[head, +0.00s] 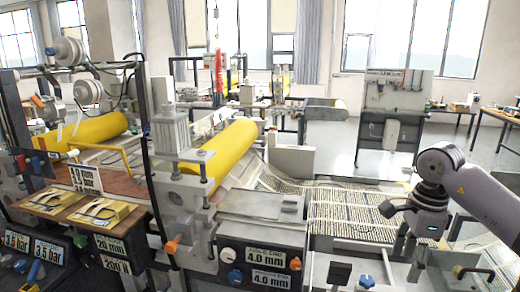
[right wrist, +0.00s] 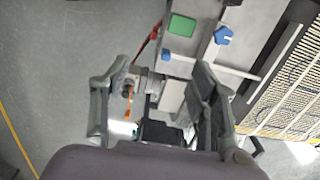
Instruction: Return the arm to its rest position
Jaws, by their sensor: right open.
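My left gripper and left arm are not in the head view.
The laminating machine has yellow rollers (head: 225,150), a mesh belt (head: 350,215) and a front panel (head: 255,262) with blue and orange knobs. A green block (right wrist: 182,25) and blue knob (right wrist: 222,35) sit on the machine's edge. Grey floor (right wrist: 50,70) lies open to the left in the wrist view.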

